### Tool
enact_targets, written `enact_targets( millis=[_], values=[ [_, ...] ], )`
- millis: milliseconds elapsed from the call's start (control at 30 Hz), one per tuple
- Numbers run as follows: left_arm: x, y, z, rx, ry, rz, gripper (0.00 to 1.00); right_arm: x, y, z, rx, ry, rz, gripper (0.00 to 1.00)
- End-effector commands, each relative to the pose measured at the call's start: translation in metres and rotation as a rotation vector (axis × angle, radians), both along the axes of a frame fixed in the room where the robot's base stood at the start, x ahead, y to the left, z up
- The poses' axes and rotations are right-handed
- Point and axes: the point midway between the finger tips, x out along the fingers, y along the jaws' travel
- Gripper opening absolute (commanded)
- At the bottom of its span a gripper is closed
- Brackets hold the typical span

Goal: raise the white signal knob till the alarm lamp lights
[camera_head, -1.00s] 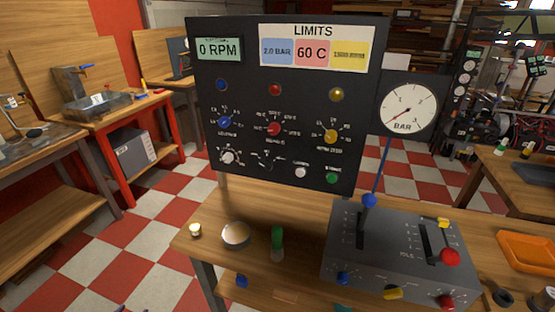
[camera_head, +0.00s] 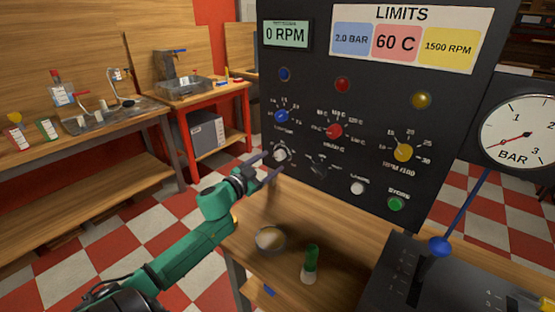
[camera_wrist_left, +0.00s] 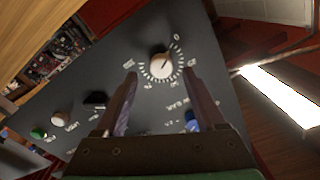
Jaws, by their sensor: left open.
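The white signal knob (camera_head: 280,155) is at the lower left of the black panel, and it also shows in the left wrist view (camera_wrist_left: 161,65) with a ring of tick marks around it. My left gripper (camera_head: 271,164) is open in front of the panel at this knob. In the wrist view its two fingers point at the panel, with the knob between and just beyond their tips; I cannot tell whether they touch it. Blue (camera_head: 285,74), red (camera_head: 342,84) and yellow (camera_head: 422,100) lamps look unlit; which is the alarm lamp is unclear. My right gripper is not in view.
Blue (camera_head: 282,116), red (camera_head: 334,131) and yellow (camera_head: 403,152) knobs sit above the white knob. A white button (camera_head: 357,188) and green button (camera_head: 396,204) are to the right.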

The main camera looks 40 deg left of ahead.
Motion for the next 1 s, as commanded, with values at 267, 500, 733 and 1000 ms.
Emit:
enact_targets(
  millis=[267, 500, 733, 1000],
  values=[
    [0.036, 0.001, 0.001, 0.0, 0.0, 0.001, 0.72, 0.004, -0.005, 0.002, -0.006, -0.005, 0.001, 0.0],
    [0.038, 0.001, 0.0, 0.001, 0.001, 0.0, 0.72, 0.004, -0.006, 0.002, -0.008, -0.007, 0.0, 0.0],
    [0.038, 0.001, 0.0, 0.001, 0.001, 0.0, 0.0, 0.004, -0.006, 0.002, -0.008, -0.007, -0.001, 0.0],
    [0.038, 0.001, 0.0, 0.016, 0.001, 0.0, 0.0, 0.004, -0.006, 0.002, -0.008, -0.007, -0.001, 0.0]
  ],
)
